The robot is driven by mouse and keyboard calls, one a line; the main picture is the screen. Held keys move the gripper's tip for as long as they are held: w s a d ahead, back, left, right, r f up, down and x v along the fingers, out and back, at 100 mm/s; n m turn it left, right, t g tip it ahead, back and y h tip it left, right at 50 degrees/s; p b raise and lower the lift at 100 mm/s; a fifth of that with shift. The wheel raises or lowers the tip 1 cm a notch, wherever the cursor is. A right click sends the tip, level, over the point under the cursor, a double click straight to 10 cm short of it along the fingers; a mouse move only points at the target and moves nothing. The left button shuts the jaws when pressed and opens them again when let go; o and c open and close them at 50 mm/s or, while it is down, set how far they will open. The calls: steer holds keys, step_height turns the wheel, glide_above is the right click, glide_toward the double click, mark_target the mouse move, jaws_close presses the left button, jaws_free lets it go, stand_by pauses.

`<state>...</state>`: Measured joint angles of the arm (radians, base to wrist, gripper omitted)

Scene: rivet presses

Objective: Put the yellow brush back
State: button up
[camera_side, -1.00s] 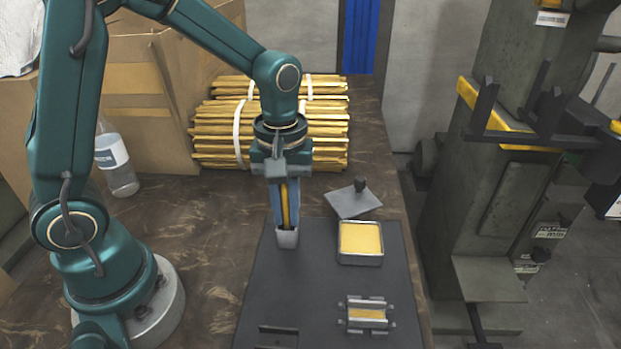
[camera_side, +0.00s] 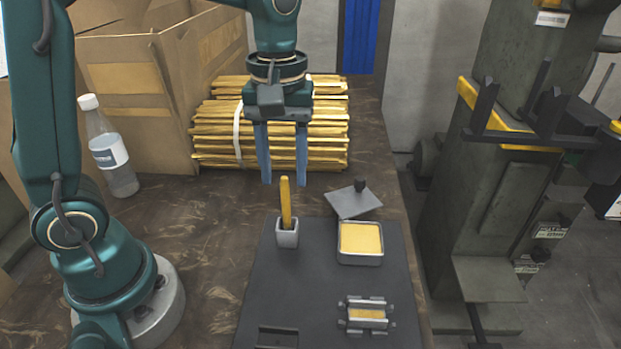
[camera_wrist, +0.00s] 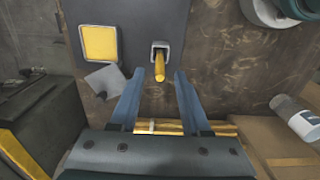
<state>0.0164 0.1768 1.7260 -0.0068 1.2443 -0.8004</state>
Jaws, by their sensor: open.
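The yellow brush (camera_side: 285,203) stands upright, leaning slightly, in a small grey holder (camera_side: 287,236) at the back left of the dark mat (camera_side: 300,285). Its lower end is hidden inside the holder. My gripper (camera_side: 284,184) is open and empty, raised above and behind the brush, its blue fingers pointing down and apart from it. In the wrist view the brush (camera_wrist: 159,68) sits in its holder (camera_wrist: 160,47), beyond the gap between my open fingertips (camera_wrist: 156,76).
A square tin of yellow material (camera_side: 360,242) stands right of the holder, with its lid (camera_side: 354,201) behind it. A small metal fixture (camera_side: 366,314) is at the mat's front. Bundled yellow sticks (camera_side: 325,130), a cardboard box (camera_side: 130,85) and a bottle (camera_side: 110,150) stand behind.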

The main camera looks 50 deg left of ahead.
step_height(320, 180, up, 4)
steer(key=shift+f, duration=0.1)
steer(key=s+f+m+t, duration=0.2)
steer(key=s+m+t, duration=0.3)
steer(key=s+m, duration=0.4)
steer(key=shift+s+a+t, duration=0.15)
steer(key=shift+a+t, duration=0.15)
steer(key=shift+t, duration=0.1)
steer(key=shift+c, duration=0.4)
